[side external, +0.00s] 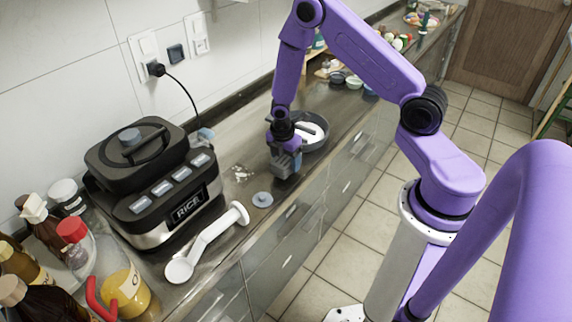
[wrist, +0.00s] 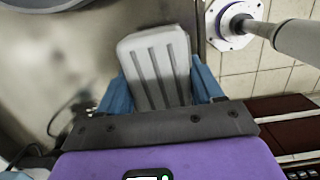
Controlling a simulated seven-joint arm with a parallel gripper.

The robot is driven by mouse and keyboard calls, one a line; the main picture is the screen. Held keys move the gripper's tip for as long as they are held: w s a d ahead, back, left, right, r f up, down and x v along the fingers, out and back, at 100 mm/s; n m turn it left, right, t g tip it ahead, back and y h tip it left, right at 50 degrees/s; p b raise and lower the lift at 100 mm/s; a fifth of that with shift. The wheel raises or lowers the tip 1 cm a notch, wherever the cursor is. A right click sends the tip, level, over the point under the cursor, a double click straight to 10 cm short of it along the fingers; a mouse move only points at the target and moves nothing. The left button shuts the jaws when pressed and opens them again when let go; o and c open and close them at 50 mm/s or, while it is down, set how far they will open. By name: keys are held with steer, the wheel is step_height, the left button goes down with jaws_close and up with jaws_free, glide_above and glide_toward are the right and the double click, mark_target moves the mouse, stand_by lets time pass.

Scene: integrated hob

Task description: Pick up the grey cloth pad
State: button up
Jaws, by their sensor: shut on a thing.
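A grey ribbed pad (wrist: 157,68), which looks like the grey cloth pad, stands between the two blue fingers of my gripper (wrist: 165,92) in the wrist view. The fingers are shut on its sides, and its far end sticks out beyond them. In the side external view my gripper (side external: 286,163) points down over the counter near its front edge, just in front of the pan. The pad (side external: 287,168) is small there and partly hidden by the fingers. I cannot tell whether its lower end touches the counter.
A dark pan (side external: 318,143) with white contents sits right behind my gripper. A small grey round lid (side external: 262,199) and a white ladle-like utensil (side external: 205,245) lie nearer. A black rice cooker (side external: 155,180) and several bottles stand at left. Bowls and food line the far counter.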

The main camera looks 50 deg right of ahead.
steer(key=s+a+r, duration=0.2)
steer(key=s+r, duration=0.8)
steer(key=s, duration=0.3)
steer(key=shift+s+a+r, duration=0.25)
steer(key=shift+s, duration=0.1)
